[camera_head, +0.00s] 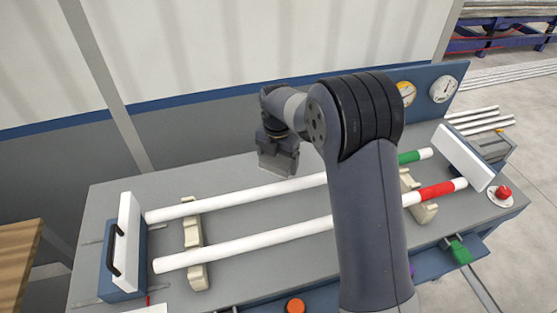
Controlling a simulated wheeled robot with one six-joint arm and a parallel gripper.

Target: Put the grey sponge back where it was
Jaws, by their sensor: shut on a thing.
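My gripper (279,163) hangs above the workbench, at the far white pipe, left of my large arm link. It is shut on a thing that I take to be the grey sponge. The grey of the gripper and the thing blend, so I cannot make out the sponge's outline. I see no other grey sponge on the bench. My arm hides part of the bench behind and below it.
Two white pipes, one with a green band (410,157) and one with a red band (436,193), rest across cream supports (194,235) on the grey workbench (240,270). White end plates (125,240) flank them. Gauges (443,88) stand at the back right.

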